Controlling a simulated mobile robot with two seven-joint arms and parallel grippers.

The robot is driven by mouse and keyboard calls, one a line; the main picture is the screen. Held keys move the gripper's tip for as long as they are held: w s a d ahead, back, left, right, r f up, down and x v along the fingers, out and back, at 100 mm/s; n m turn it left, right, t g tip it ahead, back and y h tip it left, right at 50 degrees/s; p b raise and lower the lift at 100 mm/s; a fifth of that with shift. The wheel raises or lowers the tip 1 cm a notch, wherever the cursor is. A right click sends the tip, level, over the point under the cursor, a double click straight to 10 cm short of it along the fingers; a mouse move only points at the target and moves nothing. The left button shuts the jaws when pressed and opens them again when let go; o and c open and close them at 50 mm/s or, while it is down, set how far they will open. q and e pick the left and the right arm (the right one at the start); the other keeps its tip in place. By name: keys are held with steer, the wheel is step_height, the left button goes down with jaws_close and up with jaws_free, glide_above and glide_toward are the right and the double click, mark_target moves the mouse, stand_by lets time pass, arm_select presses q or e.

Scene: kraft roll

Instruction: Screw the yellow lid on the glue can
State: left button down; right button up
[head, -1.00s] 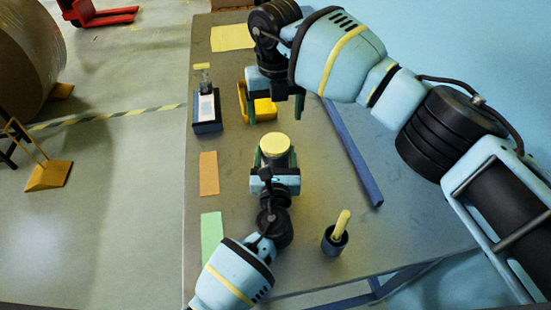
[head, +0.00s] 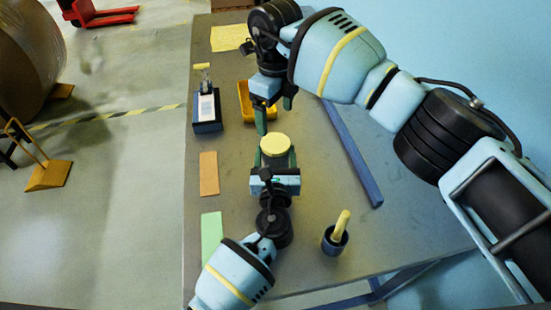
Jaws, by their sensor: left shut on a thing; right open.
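The glue can (head: 276,160) is a dark can in my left gripper (head: 275,157), which is shut on it and holds it upright near the middle of the bench. The round yellow lid (head: 275,145) sits on top of the can; how far it is screwed on cannot be told. My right gripper (head: 275,112) is just beyond the lid in the picture, open and empty, its green fingers pointing down. It appears apart from the lid.
A yellow tray (head: 244,98) lies behind the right gripper. A dark box with a white label (head: 206,108) stands to the left. A long blue bar (head: 352,155) lies to the right. A dark cup (head: 334,241) with a yellow-handled tool stands front right.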

mark_target(275, 142)
steer(key=shift+f, duration=0.1)
steer(key=shift+f, duration=3.95)
steer(key=shift+c, duration=0.4)
steer(key=c, duration=0.9)
steer(key=m, duration=0.8)
steer(key=o, duration=1.1)
steer(key=shift+o, duration=0.2)
